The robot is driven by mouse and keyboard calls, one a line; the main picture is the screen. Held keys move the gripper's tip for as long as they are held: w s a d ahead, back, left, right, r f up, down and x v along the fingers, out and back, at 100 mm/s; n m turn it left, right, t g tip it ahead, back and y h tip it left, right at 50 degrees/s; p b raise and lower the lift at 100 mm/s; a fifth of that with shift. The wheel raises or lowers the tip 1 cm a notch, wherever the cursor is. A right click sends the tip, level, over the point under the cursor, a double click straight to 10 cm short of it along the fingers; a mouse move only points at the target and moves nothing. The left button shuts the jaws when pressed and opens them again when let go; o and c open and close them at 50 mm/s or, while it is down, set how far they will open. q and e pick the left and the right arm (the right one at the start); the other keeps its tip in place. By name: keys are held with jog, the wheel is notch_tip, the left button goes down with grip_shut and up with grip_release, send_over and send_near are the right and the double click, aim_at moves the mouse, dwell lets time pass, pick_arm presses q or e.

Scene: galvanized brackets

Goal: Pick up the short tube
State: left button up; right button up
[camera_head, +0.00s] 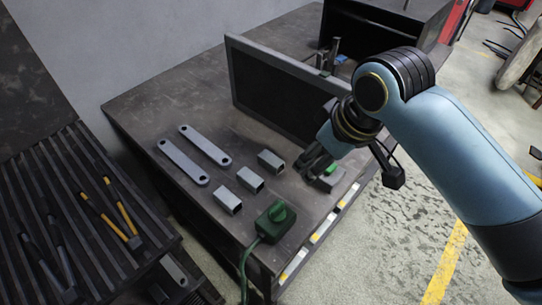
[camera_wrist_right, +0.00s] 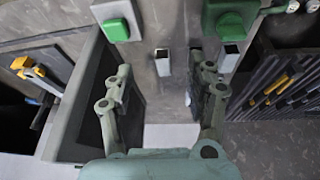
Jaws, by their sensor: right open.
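Three short square grey tubes lie in a slanting row on the dark table: a far one (camera_head: 271,161), a middle one (camera_head: 250,179) and a near one (camera_head: 227,200). They look alike, so I cannot tell which the task means. My right gripper (camera_head: 312,163) is to the right of the far tube, apart from it and above the table. In the right wrist view my right gripper (camera_wrist_right: 165,75) is open and empty. One tube (camera_wrist_right: 162,62) shows between its fingers, and another (camera_wrist_right: 231,50) shows just right of the right finger. My left gripper is not seen.
Two long flat grey brackets (camera_head: 183,161) (camera_head: 205,146) lie left of the tubes. A dark monitor (camera_head: 272,92) stands behind. A slatted rack (camera_head: 100,235) is at left.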

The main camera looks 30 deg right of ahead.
jog(key=n+y, duration=0.1)
send_near(271, 159)
jog(key=x, duration=0.3)
jog(key=shift+s+d+f, duration=0.1)
jog(key=shift+s+f, duration=0.1)
jog(key=shift+f, duration=0.1)
jog(key=x, duration=0.5)
jog(key=shift+w+f, duration=0.2)
jog(key=shift+w, duration=0.25)
grip_shut()
